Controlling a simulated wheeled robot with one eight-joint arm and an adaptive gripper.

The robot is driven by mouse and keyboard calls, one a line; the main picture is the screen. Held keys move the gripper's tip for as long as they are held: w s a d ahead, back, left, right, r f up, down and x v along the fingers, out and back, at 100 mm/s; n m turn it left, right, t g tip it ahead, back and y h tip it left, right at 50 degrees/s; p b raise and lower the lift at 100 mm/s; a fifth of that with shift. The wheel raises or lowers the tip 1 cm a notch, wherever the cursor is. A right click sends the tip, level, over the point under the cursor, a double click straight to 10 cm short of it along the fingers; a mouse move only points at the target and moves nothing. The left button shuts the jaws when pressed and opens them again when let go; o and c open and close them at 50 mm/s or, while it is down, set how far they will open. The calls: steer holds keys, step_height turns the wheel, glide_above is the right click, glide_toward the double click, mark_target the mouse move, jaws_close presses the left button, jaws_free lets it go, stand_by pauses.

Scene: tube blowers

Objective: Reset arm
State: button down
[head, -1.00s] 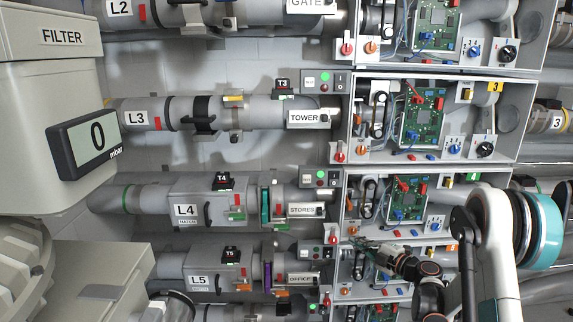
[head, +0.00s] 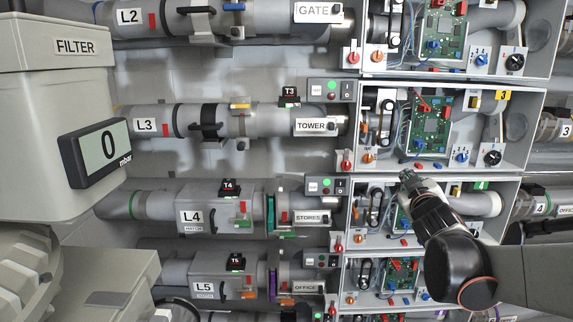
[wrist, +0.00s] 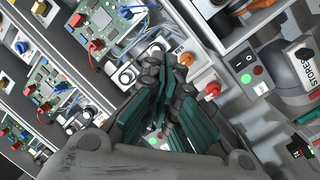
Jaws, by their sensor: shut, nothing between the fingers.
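My gripper (head: 407,178) shows in the head view at the end of my arm, in front of the open box on the STORES line, near its top edge. In the wrist view my gripper (wrist: 165,62) has its dark green fingers closed together and empty. The fingers point toward the rows of open boxes. No object is held, and contact with a box cannot be told.
Open boxes with green circuit boards (head: 432,122) stack up behind and around my gripper. Switch panels (head: 330,90) and labelled tubes lie to their left. A FILTER housing (head: 60,110) with a gauge reading 0 stands at far left.

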steer(key=s+a+f+m+g+y, duration=0.1)
steer(key=s+a+f+g, duration=0.2)
steer(key=s, duration=0.8)
steer(key=s+a+f+m+g+y, duration=0.1)
steer(key=s+a+f+m+g, duration=0.1)
steer(key=s+f, duration=0.5)
steer(key=s+a+f+m+g+y, duration=0.1)
steer(key=s+a+f+g, duration=0.4)
steer(key=s, duration=0.9)
steer(key=shift+s+a+f+m+y, duration=0.3)
steer(key=shift+a+f, duration=0.1)
steer(key=shift+a, duration=0.1)
